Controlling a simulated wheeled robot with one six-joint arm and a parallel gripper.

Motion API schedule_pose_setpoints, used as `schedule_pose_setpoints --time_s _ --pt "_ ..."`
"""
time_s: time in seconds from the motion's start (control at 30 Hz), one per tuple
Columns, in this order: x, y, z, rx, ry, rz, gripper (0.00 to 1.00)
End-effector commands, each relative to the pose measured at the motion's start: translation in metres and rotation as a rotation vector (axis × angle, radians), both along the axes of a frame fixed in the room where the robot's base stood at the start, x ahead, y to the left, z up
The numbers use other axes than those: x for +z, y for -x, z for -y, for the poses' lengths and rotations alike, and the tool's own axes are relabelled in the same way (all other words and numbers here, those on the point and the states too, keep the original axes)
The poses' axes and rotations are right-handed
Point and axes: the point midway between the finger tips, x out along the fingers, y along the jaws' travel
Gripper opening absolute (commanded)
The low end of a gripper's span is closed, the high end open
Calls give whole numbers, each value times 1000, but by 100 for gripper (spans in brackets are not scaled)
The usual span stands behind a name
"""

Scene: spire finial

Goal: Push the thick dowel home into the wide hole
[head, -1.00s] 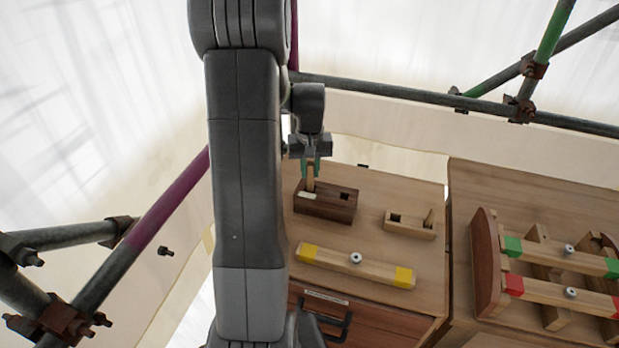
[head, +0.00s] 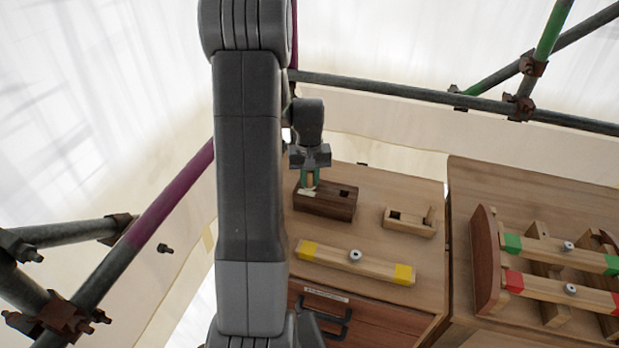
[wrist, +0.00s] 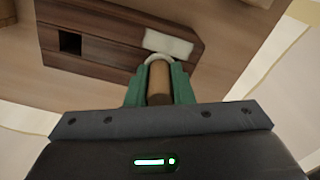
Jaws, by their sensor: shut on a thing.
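My gripper (head: 310,180) is shut on the thick dowel, a light wooden peg. The dowel (wrist: 159,84) shows between the green fingers in the wrist view. The dark wooden block (head: 333,206) stands on the bench top, with one open square hole (head: 344,193) at its right. In the wrist view the block (wrist: 115,50) shows that square hole (wrist: 70,42) at the left and a pale label (wrist: 168,42). The dowel's lower end is at the block's other end, by a pale ring. The fingers hide how deep it sits and the wide hole itself.
A lighter small block (head: 410,221) with a dark square opening stands to the right. A beam with yellow ends (head: 355,262) lies in front. A second bench (head: 560,190) at the right carries green- and red-marked beams. Scaffold tubes (head: 430,97) run behind.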

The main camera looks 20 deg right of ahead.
Motion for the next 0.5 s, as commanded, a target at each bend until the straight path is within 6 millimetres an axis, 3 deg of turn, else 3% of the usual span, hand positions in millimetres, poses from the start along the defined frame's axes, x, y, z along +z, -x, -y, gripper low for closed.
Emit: schedule_pose_setpoints --time_s 0.03,0.07,0.13,0.37,0.5 --pt "-8 5 -2 -2 -9 -15 0" --pt "-8 5 -2 -3 -9 -15 25" --pt "-8 5 -2 -3 -9 -16 38" --pt "-4 5 -3 -3 -9 -15 42" --pt "12 4 -3 -2 -9 -13 42"
